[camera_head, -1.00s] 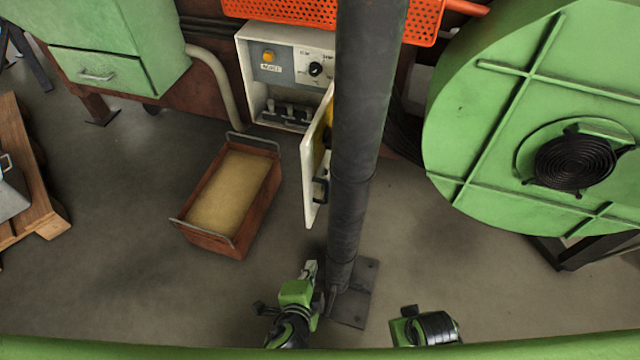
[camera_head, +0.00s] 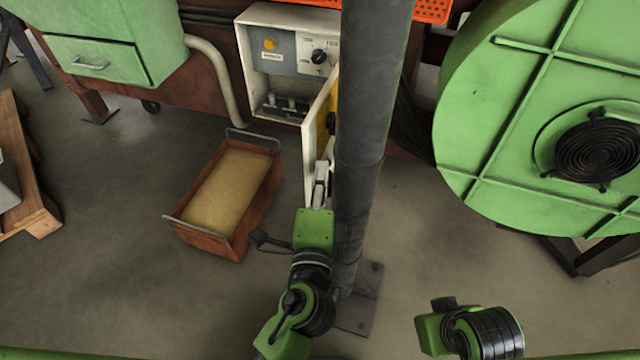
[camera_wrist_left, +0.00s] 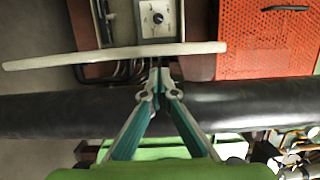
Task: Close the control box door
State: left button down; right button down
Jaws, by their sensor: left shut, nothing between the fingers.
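The control box (camera_head: 290,62) is a white cabinet with a yellow button and a black knob; it also shows in the left wrist view (camera_wrist_left: 158,20). Its white door (camera_head: 311,140) stands open, swung out toward me, partly behind the dark post. In the left wrist view the door (camera_wrist_left: 110,55) shows edge-on as a pale bar. My left gripper (camera_head: 321,172) is shut and empty, its tips at the door's lower free edge in the head view. In the left wrist view the fingertips (camera_wrist_left: 156,78) are just short of the bar; contact is unclear. My right gripper's fingers are not visible.
A thick dark post (camera_head: 372,110) stands right beside the door and my left arm, with a base plate (camera_head: 360,305) on the floor. A brown bin of sand-coloured material (camera_head: 183,235) sits left. A large green round housing (camera_head: 500,130) is at right.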

pick_arm(q)
jog(key=w, duration=0.4)
jog(key=shift+w+d, duration=0.15)
jog(key=shift+w, duration=0.2)
